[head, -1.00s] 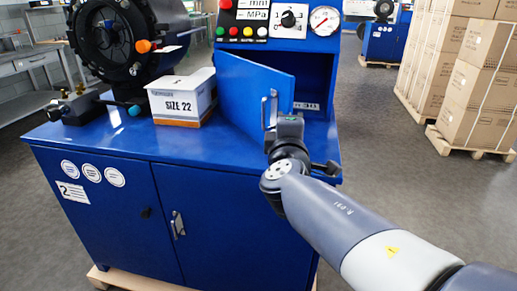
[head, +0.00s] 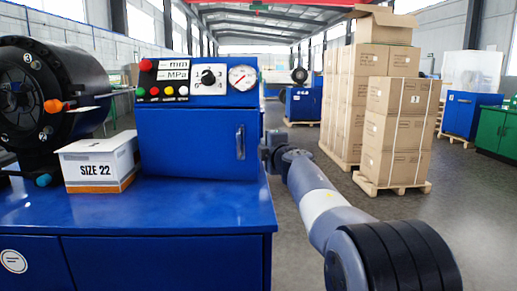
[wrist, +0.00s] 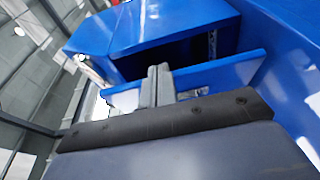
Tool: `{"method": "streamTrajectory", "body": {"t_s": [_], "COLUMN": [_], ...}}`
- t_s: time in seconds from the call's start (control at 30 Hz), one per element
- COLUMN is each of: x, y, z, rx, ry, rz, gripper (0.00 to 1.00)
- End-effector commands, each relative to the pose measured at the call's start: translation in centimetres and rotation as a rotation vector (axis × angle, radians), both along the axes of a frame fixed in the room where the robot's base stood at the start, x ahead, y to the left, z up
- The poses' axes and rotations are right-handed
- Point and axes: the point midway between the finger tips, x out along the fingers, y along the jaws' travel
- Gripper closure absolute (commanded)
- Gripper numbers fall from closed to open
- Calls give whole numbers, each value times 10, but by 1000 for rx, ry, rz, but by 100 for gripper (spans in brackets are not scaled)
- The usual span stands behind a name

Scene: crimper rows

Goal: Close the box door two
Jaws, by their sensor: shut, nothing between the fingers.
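The blue box door (head: 188,145) with its grey handle (head: 240,142) covers most of the box front under the control panel in the head view. In the wrist view a dark gap shows between the box and the blue door panel (wrist: 235,70), so the door looks partly open; the exact angle is hard to tell. My gripper (head: 272,140) is at the right side of the box, just right of the handle. Its fingers (wrist: 157,85) are shut and empty, in front of the blue panel in the wrist view. I cannot tell whether they touch it.
A white SIZE 22 carton (head: 100,165) stands on the blue bench (head: 150,215), left of the door. A black crimper head (head: 50,95) is farther left. Stacked cartons (head: 395,130) stand on a pallet at the right. The floor (head: 450,220) at the right is free.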

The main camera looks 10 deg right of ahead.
Motion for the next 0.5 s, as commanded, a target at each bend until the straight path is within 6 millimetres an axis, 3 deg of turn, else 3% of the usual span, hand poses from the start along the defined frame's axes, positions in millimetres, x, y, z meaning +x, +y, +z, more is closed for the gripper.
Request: {"method": "streamTrajectory", "body": {"t_s": [0.2,0.5], "x": [42,74], "y": [-14,-22], "z": [4,2], "rx": [2,0], "ry": [2,0], "rz": [-1,-1], "gripper": [100,100]}}
